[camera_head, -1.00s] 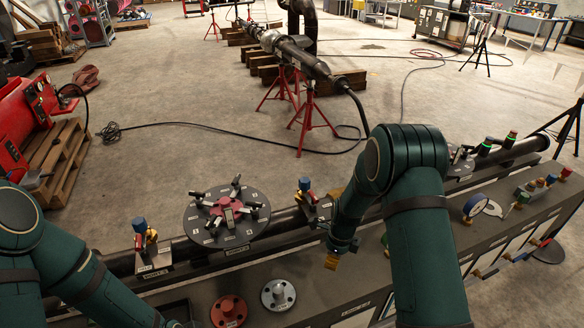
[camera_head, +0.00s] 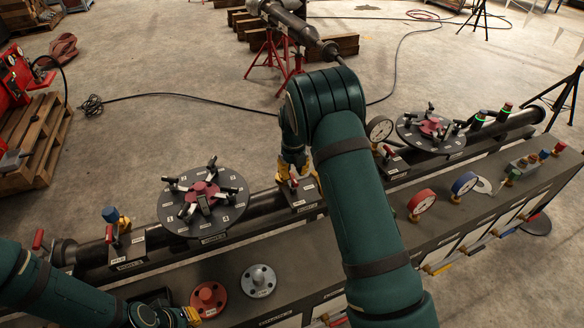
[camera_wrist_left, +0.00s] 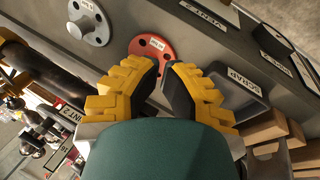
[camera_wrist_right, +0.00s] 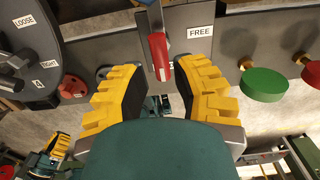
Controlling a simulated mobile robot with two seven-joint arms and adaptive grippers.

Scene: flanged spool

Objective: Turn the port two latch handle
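In the head view my right gripper (camera_head: 290,175) is at the latch bracket (camera_head: 302,196) right of the near round plate, mostly hiding the latch. The port lettering there is too small to read. My left gripper (camera_wrist_left: 165,75) is open and empty in front of a red flange disc (camera_wrist_left: 150,47).
A round plate with several clamps (camera_head: 215,215) sits left of the right gripper. A second latch (camera_head: 110,216) stands farther left. A gauge (camera_head: 379,129) and another clamp plate (camera_head: 432,132) stand to the right. A grey flange disc (camera_head: 258,281) lies on the bench.

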